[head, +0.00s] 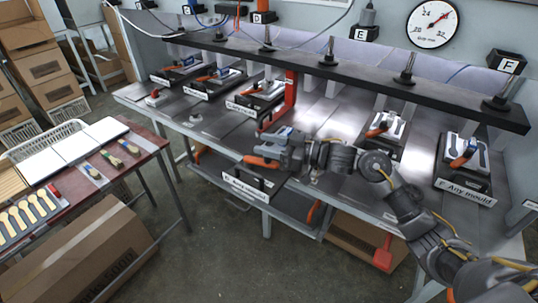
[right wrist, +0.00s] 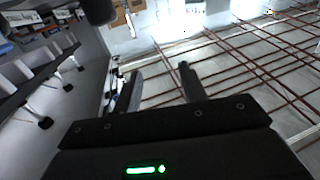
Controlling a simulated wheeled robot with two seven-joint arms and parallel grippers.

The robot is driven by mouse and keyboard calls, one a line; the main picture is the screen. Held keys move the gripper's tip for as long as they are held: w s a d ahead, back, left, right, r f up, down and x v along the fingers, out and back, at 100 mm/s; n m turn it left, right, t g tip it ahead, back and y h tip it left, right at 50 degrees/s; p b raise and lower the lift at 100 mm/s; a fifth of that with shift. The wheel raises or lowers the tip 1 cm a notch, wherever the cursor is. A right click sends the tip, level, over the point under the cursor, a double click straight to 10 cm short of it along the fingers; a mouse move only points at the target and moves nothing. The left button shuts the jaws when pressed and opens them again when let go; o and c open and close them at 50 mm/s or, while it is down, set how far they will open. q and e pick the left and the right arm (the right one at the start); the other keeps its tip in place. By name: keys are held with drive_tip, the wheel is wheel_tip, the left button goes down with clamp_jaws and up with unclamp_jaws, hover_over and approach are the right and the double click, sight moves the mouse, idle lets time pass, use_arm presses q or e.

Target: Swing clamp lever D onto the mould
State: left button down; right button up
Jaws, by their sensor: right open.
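My right arm comes in from the right in the head view. Its gripper (head: 275,150) hangs over the middle of the bench, just above a black tray (head: 255,185) at the bench's front edge. In the right wrist view the two fingers (right wrist: 160,85) stand apart with nothing between them. An orange lever handle (head: 262,162) shows beside the gripper; I cannot tell whether they touch. The gripper and arm hide most of the mould there, and its front label is too small to read surely. My left gripper is not in view.
A black beam (head: 450,95) with upright rods runs along the bench. Mould E (head: 385,130) and mould F (head: 465,165) with orange levers stand right of the arm; more stand left. A red post (head: 291,95) rises behind the gripper. A side table (head: 140,155) holds wooden spoons.

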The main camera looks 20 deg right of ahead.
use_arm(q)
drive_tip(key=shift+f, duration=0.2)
use_arm(e)
drive_tip(key=s+a+r, duration=0.2)
drive_tip(key=s+r, duration=0.3)
drive_tip(key=s, duration=0.5)
drive_tip(key=shift+a+r, duration=0.25)
drive_tip(key=shift+a, duration=0.1)
